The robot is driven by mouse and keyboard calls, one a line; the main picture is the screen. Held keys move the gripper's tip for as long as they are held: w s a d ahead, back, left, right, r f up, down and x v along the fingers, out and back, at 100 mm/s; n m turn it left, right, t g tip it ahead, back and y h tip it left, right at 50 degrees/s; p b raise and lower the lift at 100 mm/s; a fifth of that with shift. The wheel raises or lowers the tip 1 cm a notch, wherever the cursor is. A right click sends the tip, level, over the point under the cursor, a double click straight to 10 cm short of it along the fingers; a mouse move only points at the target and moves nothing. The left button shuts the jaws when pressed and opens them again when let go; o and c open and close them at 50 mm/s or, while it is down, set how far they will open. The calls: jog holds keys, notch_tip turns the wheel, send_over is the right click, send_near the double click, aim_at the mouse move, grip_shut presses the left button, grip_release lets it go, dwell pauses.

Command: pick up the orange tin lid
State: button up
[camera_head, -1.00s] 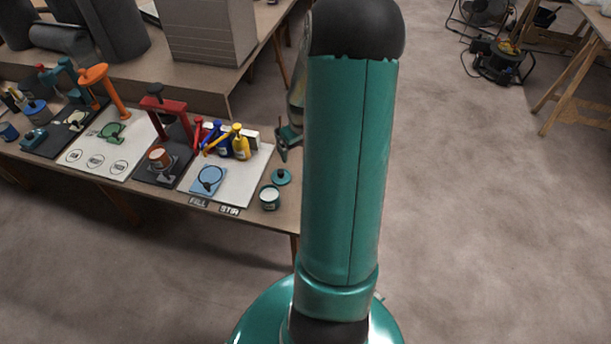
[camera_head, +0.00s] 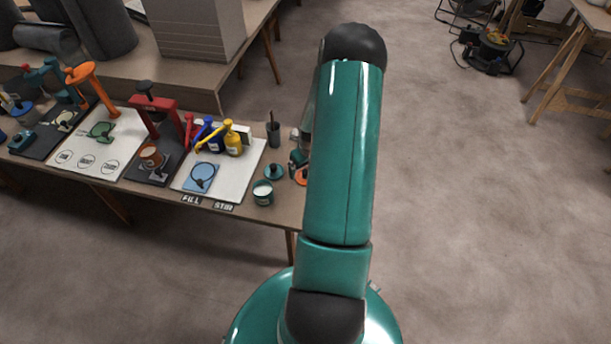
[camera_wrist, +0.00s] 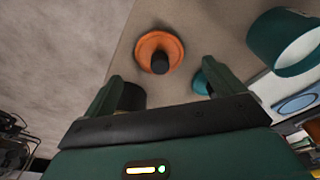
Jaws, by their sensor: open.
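The orange tin lid (camera_wrist: 149,44), a round disc with a dark knob in its middle, lies on the bench top in the wrist view. In the head view the orange tin lid (camera_head: 301,176) shows only in part beside my arm, which hides the rest. My gripper (camera_wrist: 160,82) is open and empty. Its two green fingers are spread, and the lid lies ahead of them, roughly between their lines and apart from them. In the head view a small part of my gripper (camera_head: 297,158) shows near the lid, mostly behind my arm.
A teal lid (camera_head: 274,172) and an open teal tin (camera_head: 263,192) stand close left of the orange lid. A dark cup (camera_head: 273,133) stands behind. The bench edge is close to the orange lid.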

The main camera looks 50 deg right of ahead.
aim_at(306, 171)
jog(key=f, duration=0.4)
jog(key=shift+w+d+f, duration=0.15)
jog(key=shift+w+d, duration=0.05)
jog(key=shift+w, duration=0.1)
jog(key=c, duration=1)
